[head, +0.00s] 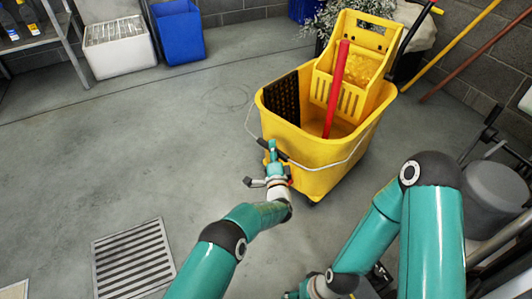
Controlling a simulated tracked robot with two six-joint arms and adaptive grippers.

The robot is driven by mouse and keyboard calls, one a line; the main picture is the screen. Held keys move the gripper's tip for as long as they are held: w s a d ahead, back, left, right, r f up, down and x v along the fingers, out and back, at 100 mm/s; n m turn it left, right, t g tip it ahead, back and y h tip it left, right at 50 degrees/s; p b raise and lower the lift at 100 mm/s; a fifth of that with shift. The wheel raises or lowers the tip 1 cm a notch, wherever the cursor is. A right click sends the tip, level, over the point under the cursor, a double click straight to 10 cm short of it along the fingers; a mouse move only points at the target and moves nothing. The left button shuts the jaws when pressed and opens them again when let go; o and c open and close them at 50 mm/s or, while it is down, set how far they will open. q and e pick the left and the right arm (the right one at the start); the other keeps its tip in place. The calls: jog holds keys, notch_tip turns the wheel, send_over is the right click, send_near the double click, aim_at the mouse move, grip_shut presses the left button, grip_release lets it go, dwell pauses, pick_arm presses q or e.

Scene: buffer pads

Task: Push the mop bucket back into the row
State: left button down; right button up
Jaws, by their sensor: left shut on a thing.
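The yellow mop bucket (329,174) stands upright on the grey floor, right of the middle of the head view. A yellow wringer (322,88) with a red lever (338,90) sits on it. A thin wire handle (338,163) hangs across its near side. My left gripper (268,152) is at the bucket's near left side, shut on it around the handle's dark grip; the fingers partly hide the exact contact. My right arm bends down at the lower right, and its fingers are out of view.
A white bin (122,55) and a blue bin (179,38) stand along the back wall, beside a shelf (30,38). A plant (345,18) and leaning poles (462,45) are behind the bucket. A floor grate (133,260) lies lower left. The floor left of the bucket is clear.

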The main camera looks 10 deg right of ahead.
pick_arm(q)
jog(key=shift+s+d+f, duration=0.35)
jog(key=shift+d+f, duration=0.05)
jog(key=shift+d, duration=0.1)
jog(key=c, duration=1)
grip_release()
jog(key=shift+a+r, duration=0.1)
jog(key=shift+a, duration=0.05)
jog(key=shift+w+a+r, duration=0.1)
jog(key=shift+w, duration=0.05)
jog(key=shift+a+r, duration=0.1)
jog(key=shift+r, duration=0.05)
